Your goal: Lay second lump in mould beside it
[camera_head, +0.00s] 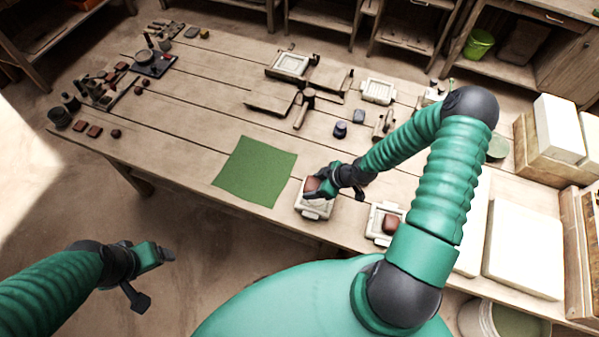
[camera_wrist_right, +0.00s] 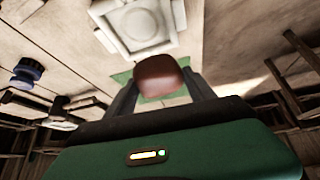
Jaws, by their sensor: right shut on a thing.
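My right gripper (camera_head: 322,187) is shut on a reddish-brown clay lump (camera_head: 312,184), over a pale square mould (camera_head: 314,209) at the table's front edge. In the right wrist view the lump (camera_wrist_right: 160,77) sits between the two fingers, and the pale mould (camera_wrist_right: 120,40) shows a round recess with no clay in the visible part. I cannot tell the gap between lump and mould. A second pale mould (camera_head: 373,232), to the right, holds another brown lump (camera_head: 391,224). My left gripper (camera_head: 152,275) is open and empty, off the table at lower left.
A green cloth (camera_head: 256,170) lies left of the near mould. A wooden press with a handle (camera_head: 305,108) stands farther back. A small dark blue jar (camera_head: 340,130) stands behind the moulds. Large white blocks (camera_head: 525,247) are at the right. The table's left middle is clear.

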